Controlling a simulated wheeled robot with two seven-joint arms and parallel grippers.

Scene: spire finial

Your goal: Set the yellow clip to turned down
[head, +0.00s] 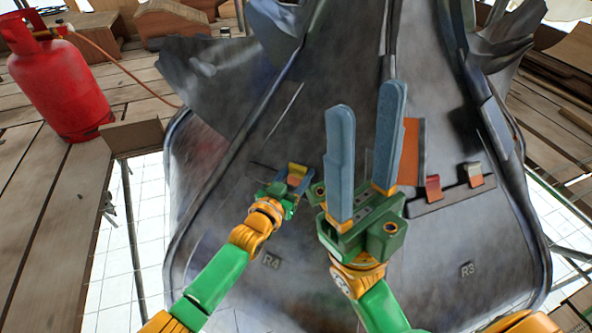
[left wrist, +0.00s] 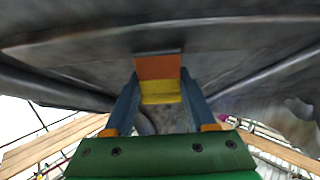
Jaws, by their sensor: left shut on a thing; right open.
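The yellow clip (head: 298,168) is on the grey metal sheet above the R4 mark, with an orange part beside its yellow part. My left gripper (head: 292,187) is shut on it. In the left wrist view the yellow part (left wrist: 160,98) lies between the two blue fingers, and an orange part (left wrist: 158,67) continues above it to the metal. Whether the clip is turned up or down is hard to tell. My right gripper (head: 365,145) is open and empty, its long blue fingers apart in front of the sheet, right of the left gripper.
A bar with a red clip (head: 433,188) and another clip (head: 475,174) is on the right panel, near an orange strip (head: 409,152). A red gas cylinder (head: 58,85) stands on planks at the left. Ragged metal flaps stick out at the top.

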